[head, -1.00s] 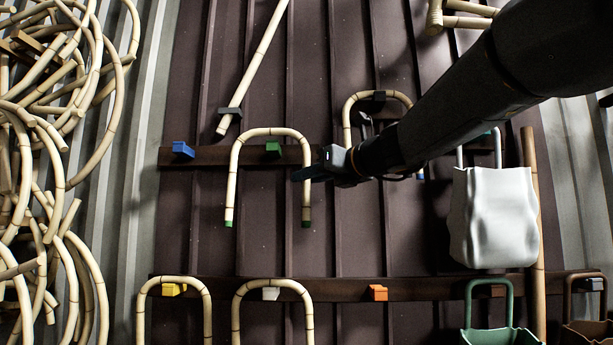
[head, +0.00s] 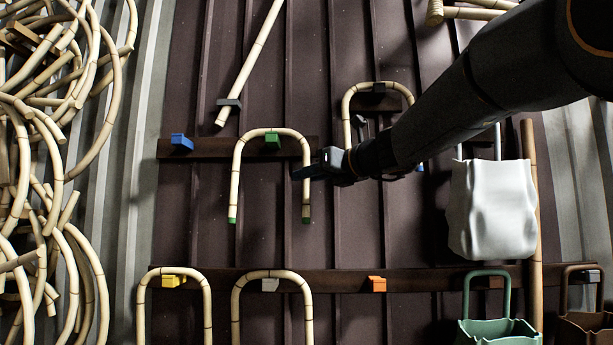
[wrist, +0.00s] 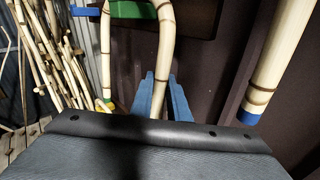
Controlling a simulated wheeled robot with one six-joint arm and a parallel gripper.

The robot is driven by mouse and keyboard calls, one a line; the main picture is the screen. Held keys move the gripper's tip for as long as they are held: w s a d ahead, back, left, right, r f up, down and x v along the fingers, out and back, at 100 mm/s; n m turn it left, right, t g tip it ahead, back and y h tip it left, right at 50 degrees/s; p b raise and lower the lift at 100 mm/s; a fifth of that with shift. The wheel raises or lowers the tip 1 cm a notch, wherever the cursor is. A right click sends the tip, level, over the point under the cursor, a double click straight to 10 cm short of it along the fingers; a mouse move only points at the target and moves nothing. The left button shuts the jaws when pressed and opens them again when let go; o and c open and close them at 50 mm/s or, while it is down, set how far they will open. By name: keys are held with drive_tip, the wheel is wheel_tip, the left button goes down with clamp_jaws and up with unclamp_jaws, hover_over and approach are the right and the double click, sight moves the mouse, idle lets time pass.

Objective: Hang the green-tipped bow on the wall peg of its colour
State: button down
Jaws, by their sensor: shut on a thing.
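The green-tipped bow (head: 236,176) is an upside-down U of pale rattan with green ends, upright in front of the upper rail. My gripper (head: 303,173) is shut on its right leg, below the bend. In the wrist view the blue fingers (wrist: 165,100) close around that leg (wrist: 166,60). The green peg (head: 273,141) shows inside the bow's arch, just under its top. In the wrist view part of the green peg (wrist: 133,10) shows behind the bow. Whether the bow touches the peg cannot be told.
A blue peg (head: 181,142) is free at left. A blue-tipped bow (head: 347,115) hangs close on the right, behind my arm. More bows (head: 207,300) hang on the lower rail, beside an orange peg (head: 376,284). A white bag (head: 492,210) hangs at right.

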drive_tip(key=c, duration=1.6)
unclamp_jaws()
drive_tip(key=shift+s+d, duration=0.1)
drive_tip(key=b+v, duration=0.2)
drive_tip(key=v, duration=0.5)
drive_tip(key=shift+s+d, duration=0.2)
drive_tip(key=shift+s, duration=0.1)
drive_tip(key=s, duration=0.8)
drive_tip(key=shift+s+a, duration=0.2)
drive_tip(key=shift+s, duration=0.2)
